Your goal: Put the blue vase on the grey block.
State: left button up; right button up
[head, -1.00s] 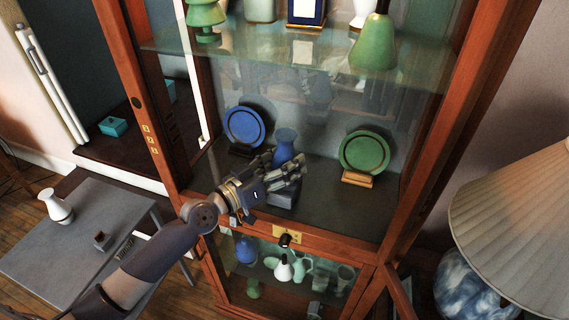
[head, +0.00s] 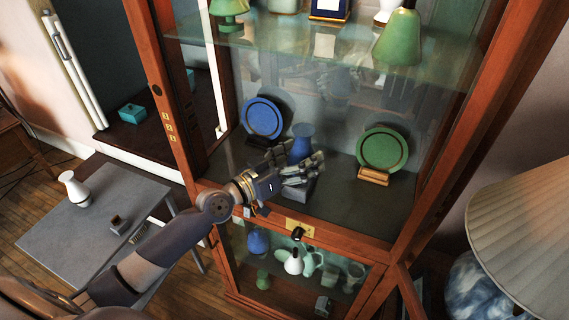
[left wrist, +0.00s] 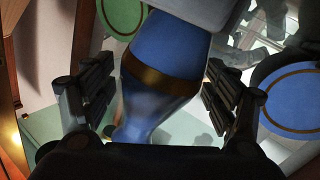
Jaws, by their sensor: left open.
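The blue vase (head: 303,140) stands upright in the middle compartment of the cabinet, at the grey block (head: 300,190). In the left wrist view the vase (left wrist: 165,45), with its gold band, meets the grey block (left wrist: 205,10); it looks to be on it, though the head view hides the contact behind my fingers. My left gripper (head: 303,168) reaches in from the front. Its fingers are open, one on each side of the vase, with gaps visible in the left wrist view (left wrist: 160,95). My right gripper is not in view.
A blue plate (head: 263,118) stands behind left and a green plate (head: 381,150) stands to the right on its wooden stand. A glass shelf (head: 300,50) with a green vase (head: 398,38) is above. The cabinet's wooden post (head: 165,105) is left of my arm.

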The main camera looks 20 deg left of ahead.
pick_arm(q)
jog(key=b+v, duration=0.5)
jog(key=v, duration=0.7)
dwell(0.4)
